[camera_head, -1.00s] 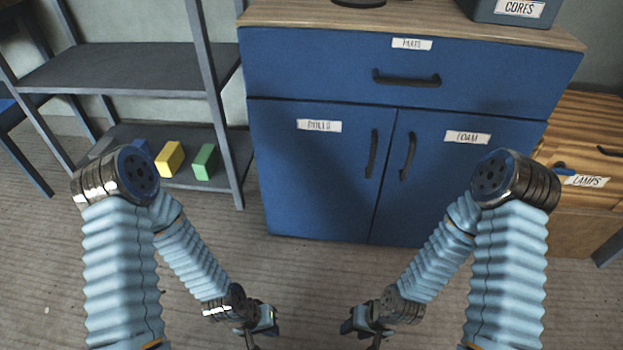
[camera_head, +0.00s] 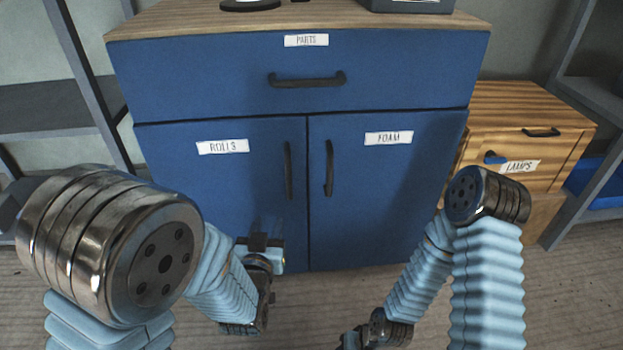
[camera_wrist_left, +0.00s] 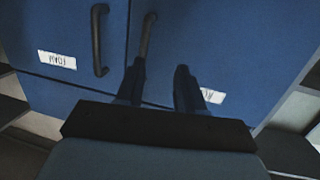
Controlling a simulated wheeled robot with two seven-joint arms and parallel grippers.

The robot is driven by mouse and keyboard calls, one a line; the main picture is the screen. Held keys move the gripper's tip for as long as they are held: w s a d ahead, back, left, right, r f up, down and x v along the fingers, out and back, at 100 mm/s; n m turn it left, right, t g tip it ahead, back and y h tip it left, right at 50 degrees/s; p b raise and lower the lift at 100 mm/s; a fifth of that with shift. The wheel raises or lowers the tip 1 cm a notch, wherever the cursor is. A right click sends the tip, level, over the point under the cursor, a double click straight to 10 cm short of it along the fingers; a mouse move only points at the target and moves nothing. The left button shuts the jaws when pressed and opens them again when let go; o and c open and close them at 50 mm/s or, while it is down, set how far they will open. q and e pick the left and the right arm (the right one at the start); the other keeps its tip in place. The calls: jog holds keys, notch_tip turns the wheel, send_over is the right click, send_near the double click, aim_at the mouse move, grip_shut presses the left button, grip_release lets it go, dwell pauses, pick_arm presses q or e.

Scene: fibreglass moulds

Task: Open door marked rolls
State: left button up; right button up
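The blue cabinet's left door carries the label ROLLS (camera_head: 223,147) and is closed. Its dark vertical handle (camera_head: 288,170) sits near the door's right edge. My left gripper (camera_head: 262,243) is in front of this door, below the handle. In the left wrist view, turned over, the two fingers (camera_wrist_left: 160,70) are apart with nothing between them. The rolls handle (camera_wrist_left: 148,35) shows beyond the left fingertip; I cannot tell if they touch. The rolls label is partly hidden by the other finger. My right gripper (camera_head: 352,338) is low at the bottom edge, partly cut off.
The closed FOAM door (camera_head: 388,210) with its own handle (camera_head: 328,168) adjoins on the right. A PARTS drawer (camera_head: 230,75) is above, shut. A wooden LAMPS cabinet (camera_head: 500,125) stands to the right. A grey shelf (camera_head: 50,108) stands at left. Floor in front is clear.

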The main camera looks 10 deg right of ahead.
aim_at(288, 176)
pick_arm(q)
jog(key=shift+t+h, duration=0.5)
jog(key=shift+t, duration=0.2)
jog(key=w+d+r, duration=0.1)
jog(key=w, duration=0.3)
jog(key=w+d+r, duration=0.1)
jog(key=w+d, duration=0.1)
jog(key=w, duration=0.3)
jog(key=w+d+r, duration=0.1)
jog(key=w+d, duration=0.1)
jog(key=w, duration=0.2)
jog(key=shift+w+d+r, duration=0.1)
jog(key=shift+w+r, duration=0.15)
jog(key=shift+w, duration=0.05)
grip_shut()
